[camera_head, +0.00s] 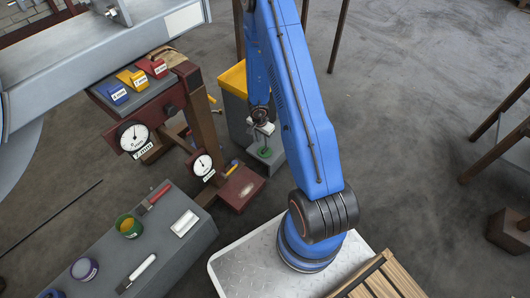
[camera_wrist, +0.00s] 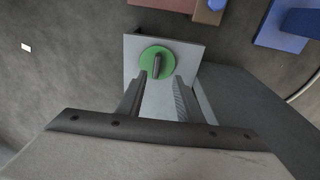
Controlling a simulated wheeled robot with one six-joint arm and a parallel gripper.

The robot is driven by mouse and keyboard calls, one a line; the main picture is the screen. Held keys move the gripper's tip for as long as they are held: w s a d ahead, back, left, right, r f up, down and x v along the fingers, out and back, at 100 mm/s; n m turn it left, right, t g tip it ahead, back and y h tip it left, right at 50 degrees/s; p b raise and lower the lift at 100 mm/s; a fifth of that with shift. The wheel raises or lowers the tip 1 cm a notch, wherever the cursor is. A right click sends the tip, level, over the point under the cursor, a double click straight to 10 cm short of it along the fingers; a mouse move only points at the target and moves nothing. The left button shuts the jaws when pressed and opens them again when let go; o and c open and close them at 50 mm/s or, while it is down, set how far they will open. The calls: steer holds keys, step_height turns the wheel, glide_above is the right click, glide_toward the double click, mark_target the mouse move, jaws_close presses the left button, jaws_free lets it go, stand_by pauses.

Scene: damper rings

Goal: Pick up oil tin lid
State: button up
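The oil tin lid looks to be the green disc (camera_wrist: 150,54) with a dark upright grip across its middle. It lies on a pale grey square surface (camera_wrist: 193,54). In the head view a small green spot, the lid (camera_head: 265,153), shows on a grey stand (camera_head: 275,160) below my gripper (camera_head: 262,130). In the wrist view my gripper (camera_wrist: 159,78) is open, its two fingers apart. The tips reach the lower edge of the disc in the picture, with the grip beyond and between them. Nothing is held. Whether a fingertip touches the lid I cannot tell.
A yellow-topped grey bin (camera_head: 232,80) stands close behind the lid's stand. A dark red stand with dial gauges (camera_head: 133,137) is to the left. Open floor lies to the right.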

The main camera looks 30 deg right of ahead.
mark_target(265, 149)
steer(key=shift+f, duration=0.5)
steer(key=shift+d+f, duration=0.1)
steer(key=shift+f, duration=0.05)
steer(key=shift+s+d+f, duration=0.1)
steer(key=shift+s+f, duration=0.05)
steer(key=shift+f, duration=0.5)
steer(key=shift+s+d+f, duration=0.1)
steer(key=shift+f, duration=0.5)
steer(key=shift+d+f, duration=0.1)
steer(key=shift+f, duration=1)
jaws_close()
